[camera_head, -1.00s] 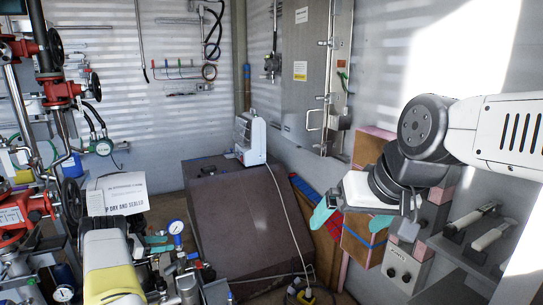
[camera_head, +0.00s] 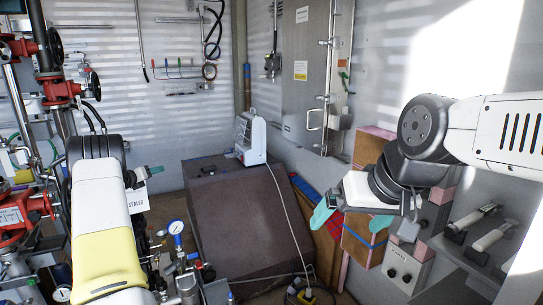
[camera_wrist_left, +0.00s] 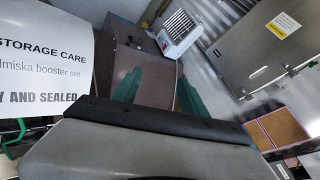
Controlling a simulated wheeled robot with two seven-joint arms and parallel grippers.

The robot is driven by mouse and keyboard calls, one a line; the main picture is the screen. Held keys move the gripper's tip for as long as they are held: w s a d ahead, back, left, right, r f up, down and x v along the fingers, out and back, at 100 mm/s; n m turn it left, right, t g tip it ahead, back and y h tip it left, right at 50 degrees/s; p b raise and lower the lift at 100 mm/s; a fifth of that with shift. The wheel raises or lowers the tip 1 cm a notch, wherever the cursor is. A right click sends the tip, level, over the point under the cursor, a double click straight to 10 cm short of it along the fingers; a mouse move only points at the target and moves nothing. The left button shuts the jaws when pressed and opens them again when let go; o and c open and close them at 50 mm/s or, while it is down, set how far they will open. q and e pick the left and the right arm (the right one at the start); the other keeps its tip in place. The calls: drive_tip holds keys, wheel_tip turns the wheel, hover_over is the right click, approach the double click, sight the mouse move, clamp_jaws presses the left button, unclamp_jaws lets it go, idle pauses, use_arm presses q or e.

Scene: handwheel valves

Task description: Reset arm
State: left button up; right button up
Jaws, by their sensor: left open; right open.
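My left arm reaches up at the left of the head view. Its gripper (camera_head: 149,173) has teal fingers and is partly hidden behind the arm. In the left wrist view the two green fingers stand apart with nothing between them (camera_wrist_left: 158,94). My right gripper (camera_head: 350,219) hangs at the right with its teal fingers spread and empty. Red handwheel valves (camera_head: 60,90) stand on pipes at the far left, apart from the left gripper.
A white sign (camera_wrist_left: 42,65) is close to the left gripper, mostly hidden in the head view. A pressure gauge (camera_head: 176,227) stands below. A dark sloped block (camera_head: 245,215) carries a white heater (camera_head: 250,138). A shelf with tools (camera_head: 480,235) is at the right.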

use_arm(q)
drive_tip(key=s+d+r+n+y, duration=0.25)
drive_tip(key=r+n+y, duration=0.25)
drive_tip(key=r+n, duration=0.85)
drive_tip(key=s+d+r+n+g+y, duration=0.1)
drive_tip(key=s+d+r+n, duration=0.55)
drive_tip(key=s+r, duration=0.35)
drive_tip(key=s+d+f+n+g+h, duration=0.1)
drive_tip(key=s+d+f+n+g, duration=0.1)
drive_tip(key=s+d, duration=0.6)
drive_tip(key=s+d+f+n+g+h, duration=0.2)
drive_tip(key=s+d+n, duration=0.4)
drive_tip(key=s, duration=1.2)
drive_tip(key=s+d+f+n+g+h, duration=0.2)
drive_tip(key=s+d+f+n+g, duration=0.1)
drive_tip(key=s+d, duration=0.8)
wheel_tip(320, 180, down, 2)
drive_tip(key=shift+s+f+n+g, duration=0.25)
drive_tip(key=shift+s+n, duration=0.55)
drive_tip(key=shift+s, duration=0.45)
